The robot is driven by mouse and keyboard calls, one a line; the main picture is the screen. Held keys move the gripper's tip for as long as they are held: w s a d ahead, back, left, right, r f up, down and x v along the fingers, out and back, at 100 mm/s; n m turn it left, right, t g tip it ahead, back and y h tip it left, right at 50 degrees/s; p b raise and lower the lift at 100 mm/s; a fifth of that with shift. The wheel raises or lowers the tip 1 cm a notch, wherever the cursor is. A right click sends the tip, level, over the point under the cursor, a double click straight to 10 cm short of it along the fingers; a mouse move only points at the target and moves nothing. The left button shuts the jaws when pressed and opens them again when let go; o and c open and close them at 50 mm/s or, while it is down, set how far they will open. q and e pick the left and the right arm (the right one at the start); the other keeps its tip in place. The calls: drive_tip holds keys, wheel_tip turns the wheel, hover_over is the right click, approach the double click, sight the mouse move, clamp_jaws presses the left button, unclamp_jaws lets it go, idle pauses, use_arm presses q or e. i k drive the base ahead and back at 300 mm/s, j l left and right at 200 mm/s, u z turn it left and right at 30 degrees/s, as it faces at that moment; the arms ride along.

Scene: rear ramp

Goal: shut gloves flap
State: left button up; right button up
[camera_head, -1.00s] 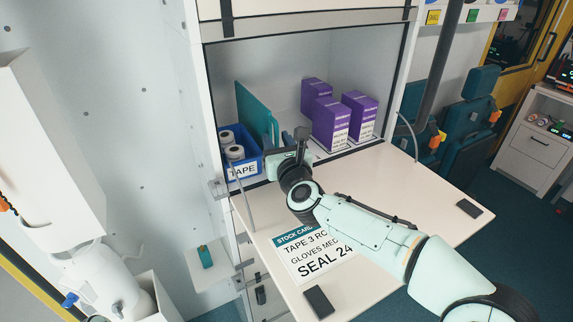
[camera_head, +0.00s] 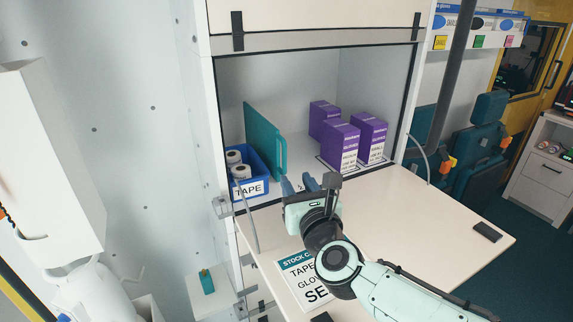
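The gloves flap (camera_head: 425,225) is a cream panel folded down, lying open like a shelf in front of the cabinet opening. Inside the cabinet stand three purple glove boxes (camera_head: 341,140). My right gripper (camera_head: 299,184) is over the back part of the flap, near the cabinet's front edge. Its two blue fingers point into the cabinet, with a gap between them and nothing held. I cannot tell whether it touches the flap. The stock card (camera_head: 296,269) on the flap is partly hidden by my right arm. My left gripper is not in view.
A blue tape bin (camera_head: 261,178) with white rolls and an upright teal panel (camera_head: 263,140) stand at the cabinet's left. Dark pads (camera_head: 487,232) sit at the flap's outer corners. A thin grey stay (camera_head: 418,158) runs at the right side. The flap's right part is clear.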

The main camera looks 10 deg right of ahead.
sight(393, 215)
drive_tip(key=k+j, duration=0.3)
drive_tip(key=k, duration=0.15)
drive_tip(key=k+j, duration=0.35)
drive_tip(key=k, duration=0.1)
